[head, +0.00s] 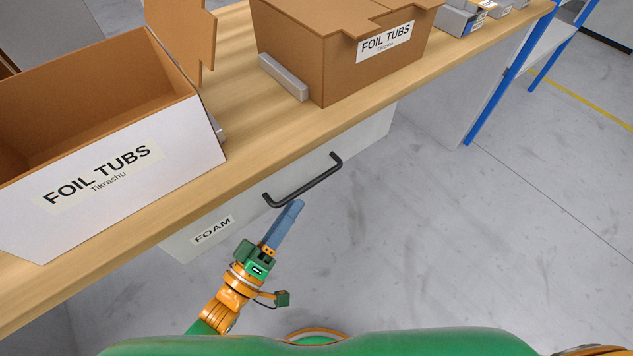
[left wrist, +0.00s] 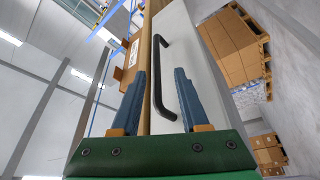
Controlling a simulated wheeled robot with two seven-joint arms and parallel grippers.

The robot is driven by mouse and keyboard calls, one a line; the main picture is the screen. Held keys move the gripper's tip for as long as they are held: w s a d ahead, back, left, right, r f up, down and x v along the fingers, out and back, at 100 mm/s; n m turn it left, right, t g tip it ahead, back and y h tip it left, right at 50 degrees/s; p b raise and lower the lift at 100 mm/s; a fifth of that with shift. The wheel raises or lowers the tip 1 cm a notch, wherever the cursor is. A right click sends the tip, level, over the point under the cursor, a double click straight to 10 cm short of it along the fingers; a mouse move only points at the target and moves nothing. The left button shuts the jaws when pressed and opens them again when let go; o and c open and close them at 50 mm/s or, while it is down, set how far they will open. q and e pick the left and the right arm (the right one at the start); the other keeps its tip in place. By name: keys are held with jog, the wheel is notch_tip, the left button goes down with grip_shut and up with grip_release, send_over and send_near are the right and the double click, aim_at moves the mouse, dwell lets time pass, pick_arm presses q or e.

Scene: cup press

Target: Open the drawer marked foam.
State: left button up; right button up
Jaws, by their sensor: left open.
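The white drawer front (head: 188,241) sits under the wooden bench top and carries a label reading FOAM (head: 212,230). A black bar handle (head: 303,182) stands out from the drawer front, and the drawer looks shut. My left gripper (head: 297,206) is just below the near end of the handle in the head view. In the left wrist view, the handle (left wrist: 161,78) shows between and beyond the two blue fingers of the open gripper (left wrist: 157,75). No contact with the handle is clear. My right gripper is not in view.
On the bench top (head: 250,170) stand an open box marked FOIL TUBS (head: 120,175) at left and another FOIL TUBS box (head: 340,65) at the back. A blue-legged rack (head: 515,65) stands at upper right. The grey floor (head: 450,230) before the drawer is clear.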

aim_at(308, 185)
pick_arm(q)
jog(key=x, duration=0.6)
jog(key=shift+d+r, duration=0.15)
jog(key=shift+r, duration=0.1)
grip_shut()
dwell(1.0)
